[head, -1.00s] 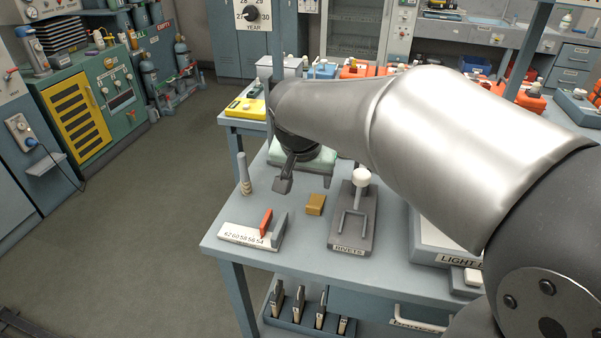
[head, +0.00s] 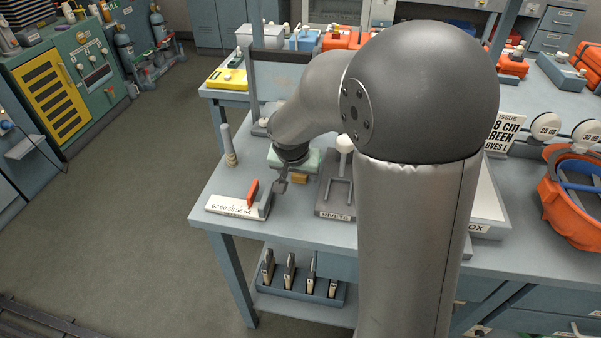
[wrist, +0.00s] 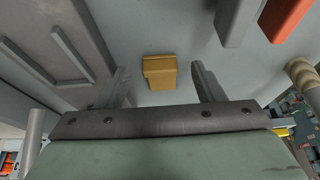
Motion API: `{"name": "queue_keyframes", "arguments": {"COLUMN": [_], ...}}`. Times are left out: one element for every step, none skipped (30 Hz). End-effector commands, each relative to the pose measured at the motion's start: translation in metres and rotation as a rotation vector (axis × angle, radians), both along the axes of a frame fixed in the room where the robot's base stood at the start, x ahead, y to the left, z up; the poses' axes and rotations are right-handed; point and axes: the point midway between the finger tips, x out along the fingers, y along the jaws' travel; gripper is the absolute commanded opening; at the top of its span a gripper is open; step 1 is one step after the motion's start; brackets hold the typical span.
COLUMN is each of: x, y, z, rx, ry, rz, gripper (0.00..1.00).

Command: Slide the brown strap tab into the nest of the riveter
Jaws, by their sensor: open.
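The brown strap tab (head: 300,178), a small tan block, lies on the blue-grey bench, partly hidden in the head view. The riveter (head: 327,208), a dark grey base marked RIVETS with a white-knobbed lever (head: 345,144), stands just right of it. A U-shaped bracket, apparently its nest, shows on the base in the wrist view (wrist: 88,76). My gripper (head: 281,187) is open and empty, beside the tab in the head view. In the wrist view, the tab (wrist: 160,71) appears between the two fingers (wrist: 163,76); whether it is within their depth I cannot tell.
A white number gauge with a red slider (head: 252,192) stands at the bench's front left. A grey upright post (head: 229,146) stands behind it. A light box (head: 486,205) is to the right, beyond my arm. Bare bench surrounds the tab's front.

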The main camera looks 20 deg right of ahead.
Motion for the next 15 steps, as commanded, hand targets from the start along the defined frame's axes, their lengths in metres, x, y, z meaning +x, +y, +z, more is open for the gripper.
{"name": "queue_keyframes", "arguments": {"x": [0.0018,0.0029,0.0037,0.0043,0.0046,0.0049,0.0050,0.0050,0.0049,0.0049,0.0049,0.0049,0.0048,0.0048,0.0048], "y": [-0.0012,-0.0017,-0.0021,-0.0024,-0.0025,-0.0025,-0.0025,-0.0025,-0.0025,-0.0025,-0.0024,-0.0024,-0.0023,-0.0023,-0.0023], "z": [-0.0066,-0.0088,-0.0112,-0.0124,-0.0132,-0.0136,-0.0137,-0.0136,-0.0134,-0.0134,-0.0133,-0.0133,-0.0133,-0.0133,-0.0133], "rx": [0.000,-0.001,-0.001,0.000,0.000,0.000,0.000,0.000,0.000,0.000,0.000,0.000,0.000,0.000,0.000], "ry": [0.002,0.001,0.000,0.000,0.000,-0.001,-0.001,-0.001,-0.001,-0.001,-0.001,-0.001,-0.001,-0.001,-0.001], "rz": [0.001,0.001,0.000,0.000,0.000,0.000,0.000,0.000,0.000,0.000,0.000,0.000,0.000,0.000,0.000], "gripper": [0.62,0.62,0.62,0.62,0.62,0.62,0.62,0.62,0.62,0.62,0.62,0.53,0.45,0.37,0.26]}}
